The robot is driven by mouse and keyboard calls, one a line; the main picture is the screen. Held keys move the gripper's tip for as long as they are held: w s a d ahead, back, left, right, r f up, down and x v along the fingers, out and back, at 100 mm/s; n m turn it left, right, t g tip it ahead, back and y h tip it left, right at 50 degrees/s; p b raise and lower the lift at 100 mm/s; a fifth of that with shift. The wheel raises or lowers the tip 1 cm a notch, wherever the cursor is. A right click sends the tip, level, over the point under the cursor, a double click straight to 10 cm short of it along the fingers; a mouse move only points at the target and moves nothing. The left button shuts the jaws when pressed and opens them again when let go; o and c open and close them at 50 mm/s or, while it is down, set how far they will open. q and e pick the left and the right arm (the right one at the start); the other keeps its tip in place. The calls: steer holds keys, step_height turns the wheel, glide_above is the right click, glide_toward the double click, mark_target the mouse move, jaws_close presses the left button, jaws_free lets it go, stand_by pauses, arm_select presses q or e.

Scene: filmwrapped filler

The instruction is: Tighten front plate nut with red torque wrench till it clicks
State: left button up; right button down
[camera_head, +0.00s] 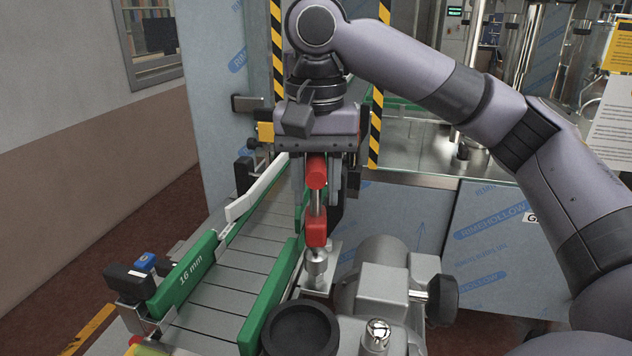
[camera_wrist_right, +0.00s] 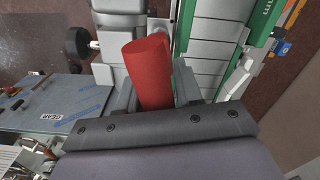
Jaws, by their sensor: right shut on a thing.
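The red torque wrench (camera_head: 316,232) hangs upright in the head view, with a red grip at the top, a bare metal shaft and a grey socket at the bottom. My right gripper (camera_head: 317,188) is shut on its upper red part. In the right wrist view the red grip (camera_wrist_right: 148,72) sits between the fingers of the gripper (camera_wrist_right: 153,97). The socket is over a small metal front plate (camera_head: 318,284) beside the conveyor. The nut is not visible, and I cannot tell whether the socket is seated on it. My left gripper is out of view.
A conveyor (camera_head: 225,298) with green side rails (camera_head: 185,274) runs left of the wrench. A grey motor housing (camera_head: 382,290) with a black knob (camera_head: 441,299) stands close on the right. A black round cup (camera_head: 300,330) is in front. Film-wrapped panels (camera_head: 495,250) stand behind.

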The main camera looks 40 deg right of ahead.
steer(key=shift+f, duration=0.1)
steer(key=shift+f, duration=0.9)
steer(key=shift+m, duration=1.6)
steer(key=m, duration=0.2)
steer(key=shift+m, duration=0.7)
